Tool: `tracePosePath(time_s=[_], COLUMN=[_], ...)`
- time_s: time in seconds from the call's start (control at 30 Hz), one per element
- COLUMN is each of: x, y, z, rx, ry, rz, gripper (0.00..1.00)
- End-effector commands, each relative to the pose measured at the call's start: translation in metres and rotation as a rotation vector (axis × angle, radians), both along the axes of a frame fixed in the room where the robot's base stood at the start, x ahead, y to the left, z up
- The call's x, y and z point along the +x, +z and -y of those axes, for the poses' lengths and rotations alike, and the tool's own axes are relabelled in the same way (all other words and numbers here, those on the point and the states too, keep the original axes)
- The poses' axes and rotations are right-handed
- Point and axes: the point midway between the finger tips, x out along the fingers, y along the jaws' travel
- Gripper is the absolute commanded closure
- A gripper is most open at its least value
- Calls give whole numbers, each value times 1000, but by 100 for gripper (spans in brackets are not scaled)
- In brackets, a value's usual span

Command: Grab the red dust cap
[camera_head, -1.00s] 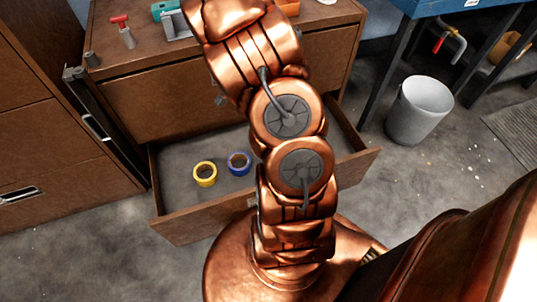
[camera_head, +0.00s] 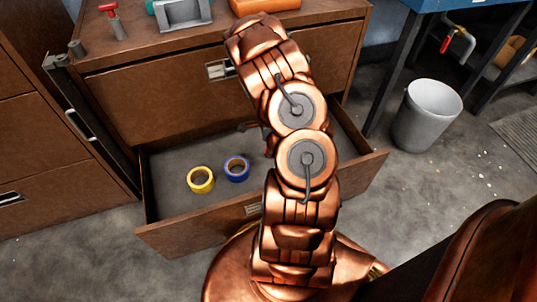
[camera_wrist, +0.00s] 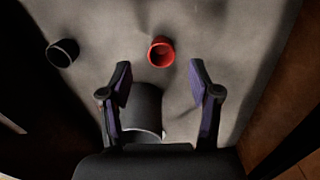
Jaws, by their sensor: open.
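The red dust cap (camera_wrist: 161,52) is a small, round, hollow red cup on a grey surface, at the top middle of the wrist view. My gripper (camera_wrist: 160,78) is open and empty, its two dark fingers apart. In that picture the cap shows just beyond the fingertips, between their lines, and no finger touches it. A dark cylinder (camera_wrist: 146,104) shows between the fingers, nearer the palm. A small dark cup (camera_wrist: 62,53) lies to the left. In the head view my arm hides the cap and most of the gripper, over the open drawer (camera_head: 168,237).
A yellow tape roll (camera_head: 201,180) and a blue tape roll (camera_head: 237,169) lie in the drawer. The brown cabinet (camera_head: 150,95) rises behind it, with a red-topped item (camera_head: 112,22) on top. A grey bin (camera_head: 427,115) stands on the floor at right.

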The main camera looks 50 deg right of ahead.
Motion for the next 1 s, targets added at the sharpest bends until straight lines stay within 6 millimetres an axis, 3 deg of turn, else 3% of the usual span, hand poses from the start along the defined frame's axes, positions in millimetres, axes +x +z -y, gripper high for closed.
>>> tracePosePath(time_s=[0.4,0.7,1.0], x=[1,1,1], y=[-48,-51,-51], z=[1,1,1], rx=[0,-1,0], ry=[1,2,2], rz=[-1,-1,-1], gripper=[38,39,70])
